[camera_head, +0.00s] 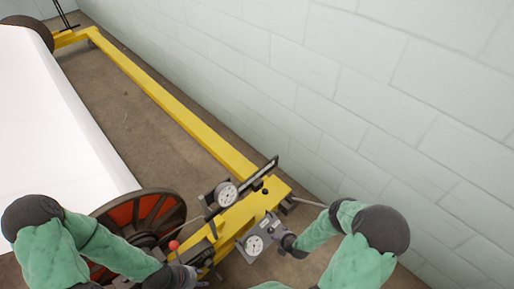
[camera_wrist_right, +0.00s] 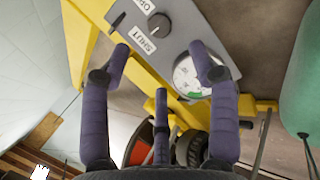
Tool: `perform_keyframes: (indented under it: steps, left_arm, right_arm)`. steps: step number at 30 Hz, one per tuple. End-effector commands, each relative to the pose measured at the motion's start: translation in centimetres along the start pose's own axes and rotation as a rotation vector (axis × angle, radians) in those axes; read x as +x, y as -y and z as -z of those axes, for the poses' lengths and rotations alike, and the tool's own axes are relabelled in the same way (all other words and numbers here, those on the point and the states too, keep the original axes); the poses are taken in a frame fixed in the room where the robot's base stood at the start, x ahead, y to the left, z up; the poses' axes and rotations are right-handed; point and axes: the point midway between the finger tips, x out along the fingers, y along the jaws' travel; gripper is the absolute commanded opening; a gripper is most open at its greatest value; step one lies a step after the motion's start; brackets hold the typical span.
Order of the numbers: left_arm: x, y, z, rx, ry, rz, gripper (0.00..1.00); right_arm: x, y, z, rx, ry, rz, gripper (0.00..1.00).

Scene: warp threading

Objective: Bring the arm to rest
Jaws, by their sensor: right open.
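My right arm in a green sleeve comes in from the right in the head view. Its dark gripper (camera_head: 292,246) is beside a grey gauge box (camera_head: 258,238) on the yellow frame. In the right wrist view the purple fingers of this gripper (camera_wrist_right: 160,56) are spread apart with nothing between them. Beyond them is a grey panel (camera_wrist_right: 190,28) with a knob (camera_wrist_right: 158,25), a dial gauge (camera_wrist_right: 190,78) and a label reading SHUT. My left gripper (camera_head: 195,279) is low in the head view near the yellow frame, and its fingers are not clear.
The yellow frame (camera_head: 175,105) runs along the pale block wall (camera_head: 330,95). A large white roll (camera_head: 50,120) and a red-and-black wheel (camera_head: 150,212) are at the left. A second gauge (camera_head: 226,194) and a red-knobbed lever (camera_head: 173,245) stand near the arms.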

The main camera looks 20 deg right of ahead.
Motion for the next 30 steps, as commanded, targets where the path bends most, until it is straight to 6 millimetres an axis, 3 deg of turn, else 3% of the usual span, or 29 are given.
perform_keyframes:
  steps: [8,17,23,30]
  left_arm:
    - [-0.1,0.0,0.0,0.0,0.0,0.0,0.4]
    - [-0.7,-0.2,0.0,0.0,0.0,0.0,0.4]
    - [-1.1,-0.4,0.0,0.0,0.0,0.0,0.4]
    - [-1.5,-0.5,-0.1,0.0,0.0,0.0,0.4]
  right_arm:
    - [-0.1,-0.6,0.5,0.063,-0.018,0.009,0.61]
    - [-2.2,-4.4,4.7,0.549,-0.122,0.132,0.61]
    - [-5.5,-6.5,8.3,0.911,-0.145,0.271,0.61]
    - [-11.1,-7.9,12.5,1.325,-0.088,0.46,0.61]
